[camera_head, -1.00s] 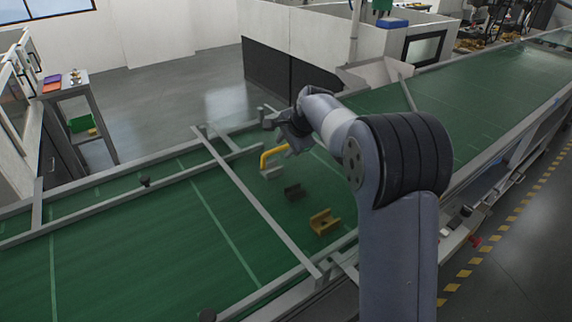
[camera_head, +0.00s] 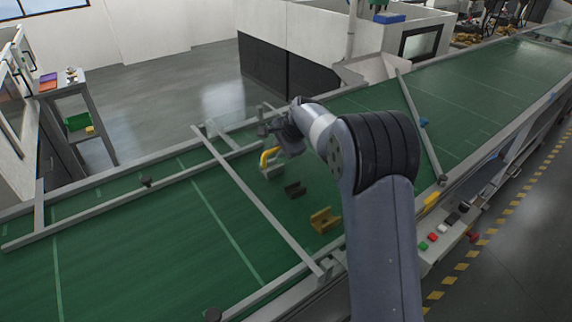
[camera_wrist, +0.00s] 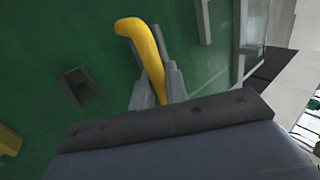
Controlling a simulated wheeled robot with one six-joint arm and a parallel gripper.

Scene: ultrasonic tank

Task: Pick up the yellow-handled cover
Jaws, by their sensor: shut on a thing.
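The yellow-handled cover (camera_head: 268,158) has a bent yellow handle above a small grey base. It is on the green conveyor belt, left of my arm in the head view; whether its base touches the belt I cannot tell. My gripper (camera_head: 279,141) is at the handle from above and partly hides it. In the wrist view the yellow handle (camera_wrist: 145,45) runs between the two grey fingers of my gripper (camera_wrist: 157,88), which is shut on it. The grey base is not clearly visible there.
A grey bar (camera_head: 243,190) crosses the belt just left of the cover. Belt left of this bar is largely clear. A button panel (camera_head: 440,235) is at the right edge.

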